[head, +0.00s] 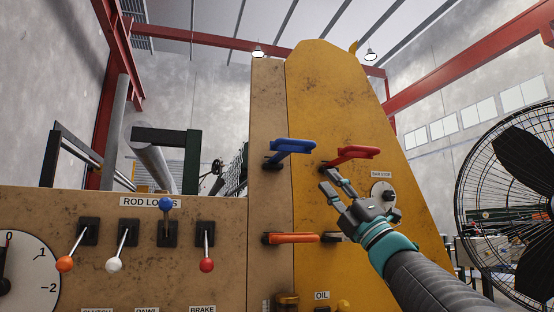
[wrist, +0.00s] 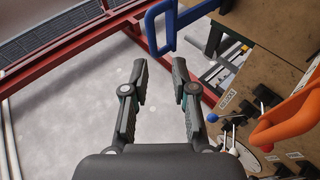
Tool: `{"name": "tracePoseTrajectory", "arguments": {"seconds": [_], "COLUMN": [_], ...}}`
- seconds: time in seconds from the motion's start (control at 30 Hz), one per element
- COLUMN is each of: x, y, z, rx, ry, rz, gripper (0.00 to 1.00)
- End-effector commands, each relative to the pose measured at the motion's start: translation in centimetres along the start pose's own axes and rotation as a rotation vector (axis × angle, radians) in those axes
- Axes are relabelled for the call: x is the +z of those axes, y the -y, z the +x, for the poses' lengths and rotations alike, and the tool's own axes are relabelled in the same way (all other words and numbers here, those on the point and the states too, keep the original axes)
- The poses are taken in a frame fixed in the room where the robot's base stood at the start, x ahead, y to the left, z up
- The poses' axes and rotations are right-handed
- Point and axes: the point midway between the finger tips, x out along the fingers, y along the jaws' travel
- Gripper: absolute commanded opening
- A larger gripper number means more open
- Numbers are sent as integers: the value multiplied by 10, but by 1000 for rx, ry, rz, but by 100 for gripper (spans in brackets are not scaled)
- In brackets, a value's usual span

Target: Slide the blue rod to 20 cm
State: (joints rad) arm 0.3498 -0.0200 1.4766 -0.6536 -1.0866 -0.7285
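The blue rod's handle (head: 292,146) sticks out from the upper part of the tan panel in the head view. It also shows as a blue loop at the top of the wrist view (wrist: 152,32), beyond my fingertips. My gripper (head: 333,183) is below and to the right of it in the head view, in front of the yellow plate. The wrist view shows my gripper (wrist: 161,68) open, with nothing between its fingers. No 20 cm mark can be made out.
A red handle (head: 352,155) is just above my gripper, and an orange handle (head: 291,238) is lower left. Orange, white and red ball levers hang down on the panel. A dial (head: 25,270) is at the far left. A large fan (head: 515,200) stands at right.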

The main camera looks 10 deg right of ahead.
Motion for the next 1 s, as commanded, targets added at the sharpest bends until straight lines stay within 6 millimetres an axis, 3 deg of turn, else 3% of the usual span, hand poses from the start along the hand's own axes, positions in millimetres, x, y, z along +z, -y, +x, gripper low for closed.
{"name": "tracePoseTrajectory", "arguments": {"seconds": [0.33, 0.8, 1.0], "x": [-8, -15, -18], "y": [-8, -13, -13], "z": [16, 101, 127], "rx": [56, 56, 54], "ry": [-95, -93, -92], "rz": [-73, -69, -69], "gripper": [27, 27, 27]}}
